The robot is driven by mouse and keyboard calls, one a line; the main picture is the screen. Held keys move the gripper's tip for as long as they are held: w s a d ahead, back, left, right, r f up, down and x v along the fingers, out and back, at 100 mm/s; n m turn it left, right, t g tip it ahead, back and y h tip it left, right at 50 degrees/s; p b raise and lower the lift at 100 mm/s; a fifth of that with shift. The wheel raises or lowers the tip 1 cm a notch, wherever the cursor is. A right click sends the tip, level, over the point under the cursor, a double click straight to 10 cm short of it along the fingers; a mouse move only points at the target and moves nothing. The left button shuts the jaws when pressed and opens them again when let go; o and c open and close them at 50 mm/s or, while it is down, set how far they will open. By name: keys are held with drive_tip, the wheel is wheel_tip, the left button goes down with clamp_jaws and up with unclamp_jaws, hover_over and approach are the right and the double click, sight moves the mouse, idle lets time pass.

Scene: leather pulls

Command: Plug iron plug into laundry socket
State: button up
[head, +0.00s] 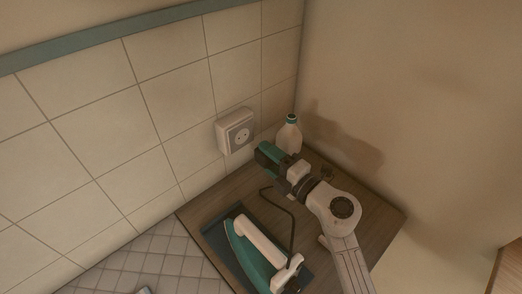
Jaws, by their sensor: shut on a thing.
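The laundry socket (239,133) is a white box with a grey face and a round outlet, fixed on the tiled wall. My gripper (265,154) is just right of it and below it, apart from the socket, pointing towards the wall. It is shut on the iron plug, which is mostly hidden by the dark and teal jaws. The iron (254,254), teal and white, lies on a dark mat on the wooden top. Its dark cord (292,222) runs up from its rear towards my gripper; where it meets the plug is not clear.
A white bottle (289,136) with a teal cap stands in the corner, close behind my gripper. The dark mat (213,237) lies on the wooden top (382,212). A quilted pale surface (150,262) lies to the left. The wall left of the socket is bare.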

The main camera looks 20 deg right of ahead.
sight(243, 136)
drive_tip(key=shift+w, duration=0.15)
drive_tip(key=shift+b+x, duration=1.05)
drive_tip(key=shift+x, duration=1.7)
drive_tip(key=shift+d+r+p, duration=0.1)
drive_tip(key=shift+p, duration=0.2)
drive_tip(key=shift+p, duration=0.65)
idle(0.3)
drive_tip(key=shift+w, duration=0.5)
idle(0.4)
drive_tip(key=o, duration=1.1)
drive_tip(key=shift+c, duration=0.2)
drive_tip(key=v, duration=1)
drive_tip(key=shift+s, duration=0.4)
